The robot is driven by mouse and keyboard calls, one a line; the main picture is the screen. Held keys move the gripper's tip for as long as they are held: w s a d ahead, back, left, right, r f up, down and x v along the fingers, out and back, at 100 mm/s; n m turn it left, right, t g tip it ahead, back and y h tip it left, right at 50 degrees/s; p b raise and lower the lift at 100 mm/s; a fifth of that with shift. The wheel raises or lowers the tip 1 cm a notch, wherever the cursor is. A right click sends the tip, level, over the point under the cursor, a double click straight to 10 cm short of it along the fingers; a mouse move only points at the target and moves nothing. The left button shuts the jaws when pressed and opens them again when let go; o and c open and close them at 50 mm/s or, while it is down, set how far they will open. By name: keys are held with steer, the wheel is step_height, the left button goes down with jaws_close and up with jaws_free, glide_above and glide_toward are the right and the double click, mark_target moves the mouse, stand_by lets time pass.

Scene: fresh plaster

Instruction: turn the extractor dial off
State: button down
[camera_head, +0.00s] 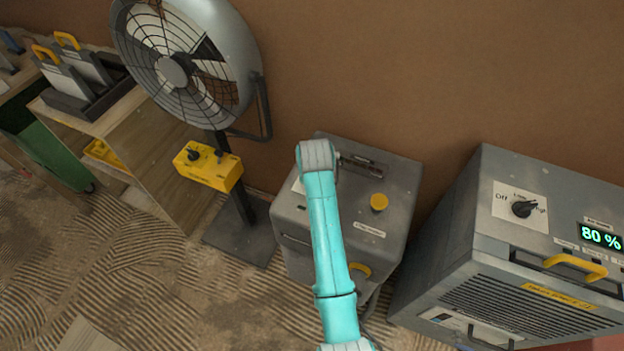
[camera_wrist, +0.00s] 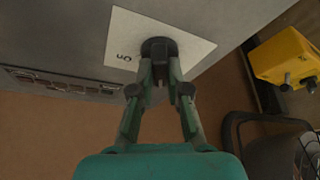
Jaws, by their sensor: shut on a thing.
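The extractor is a grey box (camera_head: 400,200) in the middle of the head view, against the brown wall. Its dial is a black knob (camera_wrist: 158,46) on a white plate (camera_wrist: 125,28) in the wrist view, with the word "On" readable at the plate's left part. My gripper (camera_wrist: 160,68) is shut on the dial, its two green fingers reaching up to it. In the head view my teal arm covers the dial and the gripper; only a sliver of the plate (camera_head: 298,186) shows. Which way the dial points cannot be told.
A grey machine (camera_head: 455,240) with its own black dial (camera_head: 522,208) and an "80 %" display (camera_head: 600,237) stands at right. A fan (camera_head: 175,70) with a yellow control box (camera_head: 208,167) stands at left. A yellow button (camera_head: 379,202) sits on the extractor's top.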

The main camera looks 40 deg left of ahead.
steer(key=shift+w+n+g+y, duration=0.1)
steer(key=shift+n+g+y, duration=0.35)
steer(key=shift+n, duration=1.25)
steer(key=c, duration=1.1)
jaws_free()
steer(key=shift+c, duration=0.2)
steer(key=shift+g, duration=0.25)
steer(key=shift+d+r, duration=0.1)
steer(key=shift+r, duration=0.05)
steer(key=v, duration=1.1)
steer(key=shift+r, duration=0.3)
steer(key=shift+s+d, duration=0.1)
steer(key=shift+s, duration=0.15)
